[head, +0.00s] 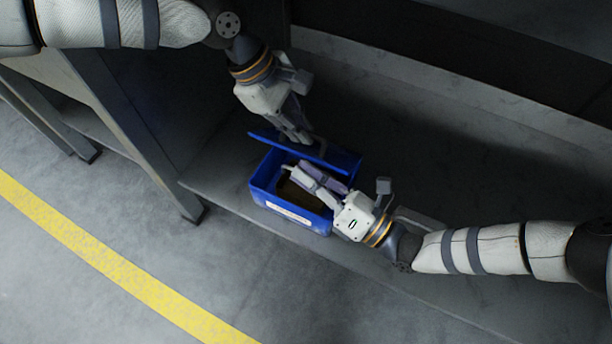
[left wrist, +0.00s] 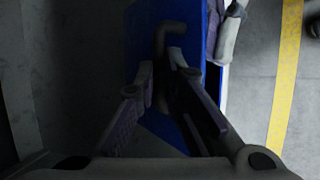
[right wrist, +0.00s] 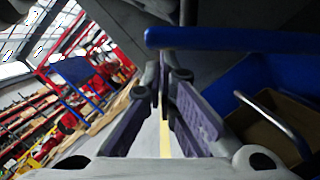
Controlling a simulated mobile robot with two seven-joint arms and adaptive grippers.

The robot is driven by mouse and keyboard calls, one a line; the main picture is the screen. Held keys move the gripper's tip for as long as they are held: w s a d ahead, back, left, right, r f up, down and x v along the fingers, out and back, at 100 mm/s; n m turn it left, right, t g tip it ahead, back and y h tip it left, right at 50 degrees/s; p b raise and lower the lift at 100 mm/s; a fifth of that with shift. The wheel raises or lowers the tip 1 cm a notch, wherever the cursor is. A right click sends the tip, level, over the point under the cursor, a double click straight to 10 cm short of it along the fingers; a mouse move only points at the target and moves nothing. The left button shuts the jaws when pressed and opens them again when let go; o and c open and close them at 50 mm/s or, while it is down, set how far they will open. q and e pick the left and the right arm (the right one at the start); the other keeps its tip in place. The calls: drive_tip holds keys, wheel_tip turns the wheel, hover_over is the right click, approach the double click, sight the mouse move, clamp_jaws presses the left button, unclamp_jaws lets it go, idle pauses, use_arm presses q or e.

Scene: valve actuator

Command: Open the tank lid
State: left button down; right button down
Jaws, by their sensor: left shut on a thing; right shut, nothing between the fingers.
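My left gripper (head: 305,141) is at the far side of the lid. In the left wrist view its fingers (left wrist: 163,75) are shut on the dark hooked lid handle (left wrist: 176,32). My right gripper (head: 288,170) is shut and empty over the tank's opening, close to the lid. In the right wrist view its fingertips (right wrist: 163,80) meet beside the lid's edge (right wrist: 230,38); whether they touch it, I cannot tell.
A grey metal frame (head: 150,140) stands left of the tank. A pale ledge (head: 430,90) runs behind it. Open floor with a yellow line (head: 110,265) lies at the front left. Red racks (right wrist: 95,75) show in the right wrist view.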

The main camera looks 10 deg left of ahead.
use_arm(q)
drive_tip(key=shift+w+a+f, duration=0.15)
drive_tip(key=shift+a+f, duration=0.05)
drive_tip(key=shift+f, duration=0.1)
use_arm(e)
drive_tip(key=shift+w+d+r+m, duration=0.2)
drive_tip(key=shift+w+r+m, duration=0.2)
drive_tip(key=shift+w+r, duration=0.35)
use_arm(q)
drive_tip(key=c, duration=1.7)
unclamp_jaws()
use_arm(e)
drive_tip(key=shift+t, duration=0.3)
